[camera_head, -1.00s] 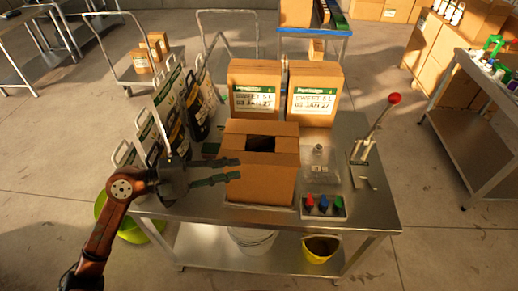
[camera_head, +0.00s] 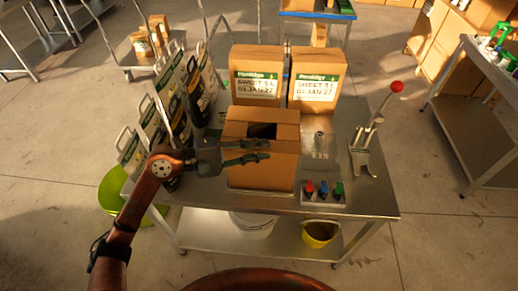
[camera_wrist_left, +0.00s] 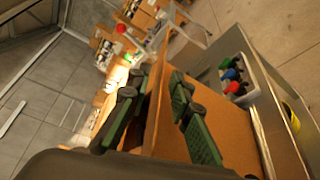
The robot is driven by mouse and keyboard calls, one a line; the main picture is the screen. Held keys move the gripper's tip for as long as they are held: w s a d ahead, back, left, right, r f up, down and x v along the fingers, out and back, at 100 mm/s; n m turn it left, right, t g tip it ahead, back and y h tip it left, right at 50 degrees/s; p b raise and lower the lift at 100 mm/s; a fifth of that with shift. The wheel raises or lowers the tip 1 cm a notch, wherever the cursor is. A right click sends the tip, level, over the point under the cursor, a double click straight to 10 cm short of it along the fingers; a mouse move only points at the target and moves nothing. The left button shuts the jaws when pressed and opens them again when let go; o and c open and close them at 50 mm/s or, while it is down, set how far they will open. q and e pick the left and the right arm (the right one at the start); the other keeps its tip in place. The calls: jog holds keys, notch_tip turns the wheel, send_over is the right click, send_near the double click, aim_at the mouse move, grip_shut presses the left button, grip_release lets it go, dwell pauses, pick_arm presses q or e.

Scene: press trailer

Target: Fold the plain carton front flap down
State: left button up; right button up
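The plain carton (camera_head: 262,178) stands on the steel table, with a dark gap showing in its top. In the head view my left gripper (camera_head: 267,150) lies in front of the carton's upper front. Its two fingers point right and are apart. The left wrist view also shows the left gripper (camera_wrist_left: 157,80) open, with a thin cardboard panel (camera_wrist_left: 153,105) between its fingers. Whether the fingers touch this panel cannot be told. The front flap is hard to tell from the carton's front, which the fingers partly cover. My right gripper is not in view.
Two labelled cartons (camera_head: 257,75) stand behind. Filled bags in a rack (camera_head: 165,100) are at the left. A red-knobbed lever (camera_head: 370,130) and a tray of coloured items (camera_head: 323,190) are at the right. A yellow bucket (camera_head: 320,233) is below.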

pick_arm(q)
grip_shut()
jog(key=shift+r, duration=0.1)
dwell(0.4)
jog(key=shift+w+r+n+g+y+p, duration=0.35)
jog(key=shift+r+n+g, duration=0.2)
jog(key=shift+n, duration=0.35)
jog(key=shift+w+r+n+g+y, duration=0.2)
jog(key=shift+w+r+n+g, duration=0.2)
jog(key=shift+n, duration=0.45)
jog(key=shift+w+r+n+g+y, duration=0.15)
jog(key=shift+w+r+n+g, duration=0.2)
jog(key=shift+n, duration=0.5)
grip_release()
